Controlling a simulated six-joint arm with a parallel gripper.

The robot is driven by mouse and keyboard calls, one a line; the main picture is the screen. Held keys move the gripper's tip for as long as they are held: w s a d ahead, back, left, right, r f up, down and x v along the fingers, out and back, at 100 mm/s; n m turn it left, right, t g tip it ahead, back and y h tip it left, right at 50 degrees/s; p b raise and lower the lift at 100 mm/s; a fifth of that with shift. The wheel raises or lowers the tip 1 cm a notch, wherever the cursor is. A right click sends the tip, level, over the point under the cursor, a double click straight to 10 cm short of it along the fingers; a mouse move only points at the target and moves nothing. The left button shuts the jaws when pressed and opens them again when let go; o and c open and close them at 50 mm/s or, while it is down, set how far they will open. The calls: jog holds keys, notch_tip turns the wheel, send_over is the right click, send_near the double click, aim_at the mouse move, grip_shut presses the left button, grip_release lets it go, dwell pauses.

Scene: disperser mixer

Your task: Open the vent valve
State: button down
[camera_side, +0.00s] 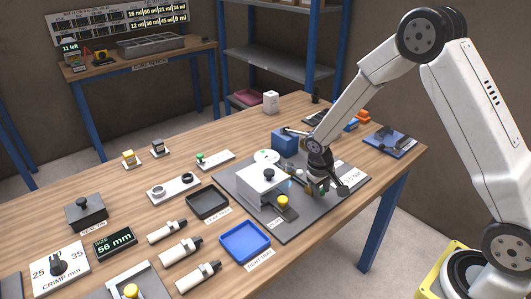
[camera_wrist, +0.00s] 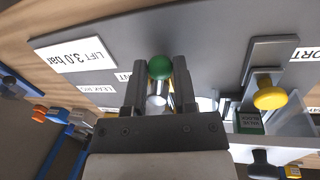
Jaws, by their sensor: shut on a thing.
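A green ball knob (camera_wrist: 160,67) on a bright metal stem (camera_wrist: 157,93) sits between my fingers in the wrist view. A partly hidden label ending in "NT" (camera_wrist: 123,77) lies beside it, so I take this as the vent valve handle. My gripper (camera_wrist: 160,80) is shut on it, with one finger on each side. In the side view, my gripper (camera_side: 319,187) is low over the grey base plate (camera_side: 285,228), right of the white box unit (camera_side: 263,183). The valve's body is mostly hidden by my fingers, and I cannot tell its turn position.
A yellow knob (camera_wrist: 270,96) on a grey bracket stands to the right in the wrist view. A "LIFT 3.0 bar" label (camera_wrist: 75,58) lies to the left. A blue block (camera_side: 285,141) stands behind my gripper. A blue tray (camera_side: 244,242) sits front left of the plate.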

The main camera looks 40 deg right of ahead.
aim_at(323, 192)
jog(key=shift+s+d+n+t, duration=0.1)
jog(key=shift+d+n, duration=0.2)
jog(key=shift+n, duration=0.3)
jog(key=shift+w+d+n+t, duration=0.1)
jog(key=shift+d+n, duration=0.15)
jog(key=shift+n, duration=0.35)
jog(key=shift+s+d+n+t, duration=0.1)
jog(key=shift+d+n, duration=0.2)
jog(key=shift+n, duration=0.3)
jog(key=c, duration=0.7)
grip_release()
jog(key=shift+r, duration=0.15)
jog(key=shift+s+a+r, duration=0.1)
jog(key=shift+a+r, duration=0.15)
jog(key=shift+r, duration=1)
jog(key=shift+s+a+r, duration=0.1)
jog(key=shift+a+r, duration=0.15)
jog(key=shift+r, duration=1)
jog(key=shift+a+r, duration=0.25)
jog(key=shift+r, duration=1)
